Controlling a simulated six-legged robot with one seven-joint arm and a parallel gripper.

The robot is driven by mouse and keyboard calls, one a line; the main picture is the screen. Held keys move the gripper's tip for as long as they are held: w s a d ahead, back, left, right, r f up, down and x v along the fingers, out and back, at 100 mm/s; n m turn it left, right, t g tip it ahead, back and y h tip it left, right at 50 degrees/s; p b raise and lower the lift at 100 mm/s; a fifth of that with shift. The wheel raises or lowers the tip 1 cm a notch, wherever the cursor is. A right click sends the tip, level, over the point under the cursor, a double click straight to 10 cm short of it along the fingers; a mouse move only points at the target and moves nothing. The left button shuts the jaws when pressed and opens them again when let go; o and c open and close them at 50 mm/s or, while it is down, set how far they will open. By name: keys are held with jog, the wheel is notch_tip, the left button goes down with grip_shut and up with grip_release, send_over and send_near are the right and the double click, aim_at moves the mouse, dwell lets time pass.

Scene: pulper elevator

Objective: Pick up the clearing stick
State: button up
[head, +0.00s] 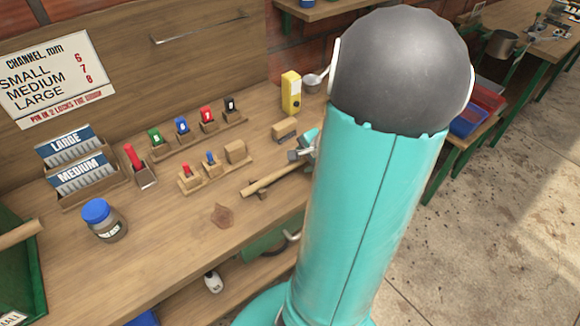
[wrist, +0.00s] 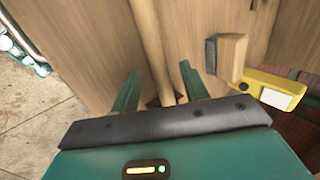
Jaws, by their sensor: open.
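The clearing stick, a plain wooden rod (head: 272,180), lies on the wooden bench on a small dark rest, its near end pointing left in the head view. In the wrist view the stick (wrist: 150,40) runs from the top edge down between my two green fingers. My gripper (wrist: 160,71) is open, with one finger on each side of the stick and a gap visible on both sides. In the head view only a bit of my gripper (head: 302,152) shows, at the stick's far end. My arm hides the rest. Height above the bench is hard to tell.
A wooden brush-like block (wrist: 230,56) and a yellow device (wrist: 282,90) stand close to my right finger. In the head view, racks of coloured pegs (head: 213,172), a blue-lidded jar (head: 103,220) and card boxes (head: 82,172) stand left. The bench's front is mostly clear.

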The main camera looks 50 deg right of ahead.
grip_shut()
jog(key=shift+r, duration=0.1)
dwell(0.3)
